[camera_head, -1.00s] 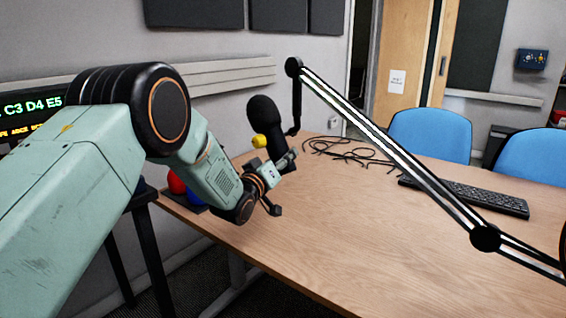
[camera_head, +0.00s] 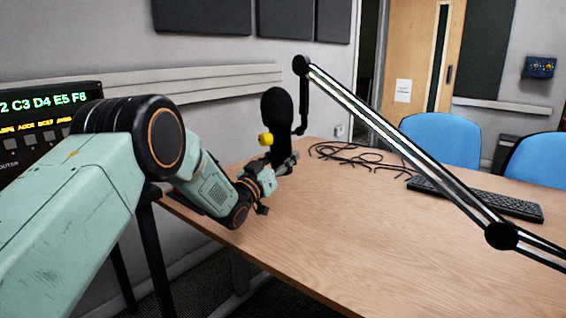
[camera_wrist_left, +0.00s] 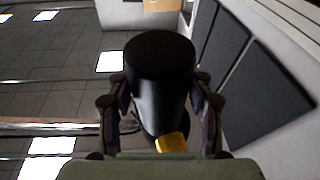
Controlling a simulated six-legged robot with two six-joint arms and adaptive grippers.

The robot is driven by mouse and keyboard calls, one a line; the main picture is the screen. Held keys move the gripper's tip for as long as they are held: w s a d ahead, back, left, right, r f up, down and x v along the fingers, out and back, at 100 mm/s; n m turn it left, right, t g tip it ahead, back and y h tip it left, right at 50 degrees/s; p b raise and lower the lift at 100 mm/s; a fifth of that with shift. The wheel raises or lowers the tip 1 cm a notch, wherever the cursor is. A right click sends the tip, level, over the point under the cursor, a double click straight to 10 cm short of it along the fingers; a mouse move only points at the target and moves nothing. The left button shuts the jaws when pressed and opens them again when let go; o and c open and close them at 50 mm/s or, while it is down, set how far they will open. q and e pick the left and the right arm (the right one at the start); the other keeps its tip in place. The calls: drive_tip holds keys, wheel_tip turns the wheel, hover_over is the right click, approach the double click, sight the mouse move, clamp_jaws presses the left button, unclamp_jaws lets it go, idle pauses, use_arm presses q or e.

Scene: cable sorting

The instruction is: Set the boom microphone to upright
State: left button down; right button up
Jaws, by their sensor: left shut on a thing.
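The black boom microphone (camera_head: 278,112) hangs at the end of the boom arm (camera_head: 395,145), above the table's far left part. Its rounded head points up and its body looks close to vertical in the head view. A yellow knob (camera_head: 265,139) shows on its left side. My left gripper (camera_head: 284,167) is shut on the lower body of the microphone. In the left wrist view, the black microphone body (camera_wrist_left: 160,75) sits between the two fingers, with the yellow knob (camera_wrist_left: 171,143) below. My right gripper is not in view.
The wooden table (camera_head: 330,230) has wide bare room in front. Black cables (camera_head: 350,154) lie behind the boom, and a keyboard (camera_head: 480,199) lies at right, partly behind it. Blue chairs (camera_head: 436,140) stand beyond. A rack with a lit display (camera_head: 45,104) is at left.

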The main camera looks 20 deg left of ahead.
use_arm(q)
drive_tip(key=shift+w+a+m, duration=0.15)
drive_tip(key=shift+a+m, duration=0.15)
drive_tip(key=shift+m, duration=0.3)
idle(0.3)
drive_tip(key=c, duration=0.5)
unclamp_jaws()
drive_tip(key=v, duration=1.2)
drive_tip(key=shift+a, duration=0.1)
drive_tip(key=x, duration=1.2)
